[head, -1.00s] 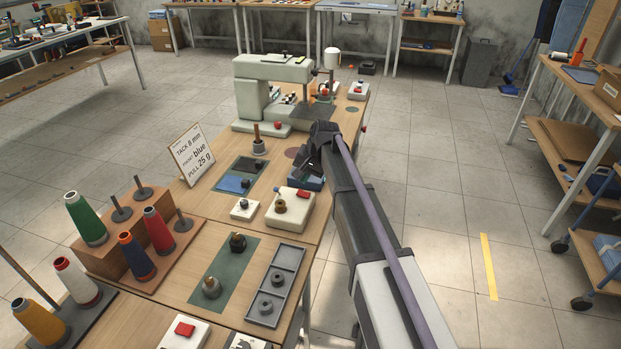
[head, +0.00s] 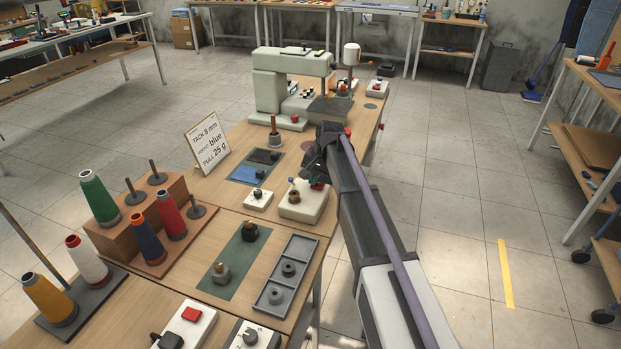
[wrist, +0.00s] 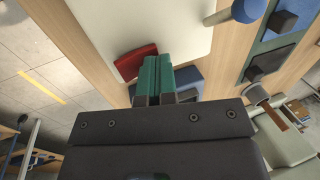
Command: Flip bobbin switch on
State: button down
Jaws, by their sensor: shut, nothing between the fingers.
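A white box (head: 302,205) with rounded corners stands near the table's right edge, with a brass-coloured part on top. Its red rocker switch (head: 318,186) is partly covered by my gripper (head: 317,176) in the head view. In the wrist view the red rocker (wrist: 135,62) sits at the edge of the white box (wrist: 165,25). My gripper (wrist: 158,60) is shut and empty, its green fingertips together just right of the rocker. They look very close to it; I cannot tell whether they touch. The wrist view also shows a blue-capped post (wrist: 246,10) on the box.
A smaller white box (head: 257,200) stands left of the switch box. A grey tray (head: 287,274) lies nearer, and a sewing machine (head: 290,62) stands behind. A blue item (wrist: 188,78) shows behind my fingers. Open floor lies right of the table.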

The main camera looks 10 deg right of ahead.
aim_at(319, 185)
jog(key=shift+s+d+r, duration=0.1)
jog(key=shift+s+d, duration=0.1)
jog(key=shift+d, duration=0.2)
jog(key=shift+s+d+r, duration=0.1)
jog(key=shift+s+d, duration=0.05)
jog(key=shift+d, duration=0.25)
notch_tip(319, 185, up, 14)
jog(key=p, duration=1.4)
jog(key=s+d+n+h, duration=0.1)
jog(key=s+n, duration=0.1)
jog(key=s, duration=1.4)
jog(key=s+n+g+h, duration=0.1)
jog(key=s+n, duration=0.2)
jog(key=s, duration=1.2)
jog(key=shift+s+d+f+n+h, duration=0.3)
jog(key=shift+s+d+f, duration=0.05)
jog(key=shift+d, duration=0.05)
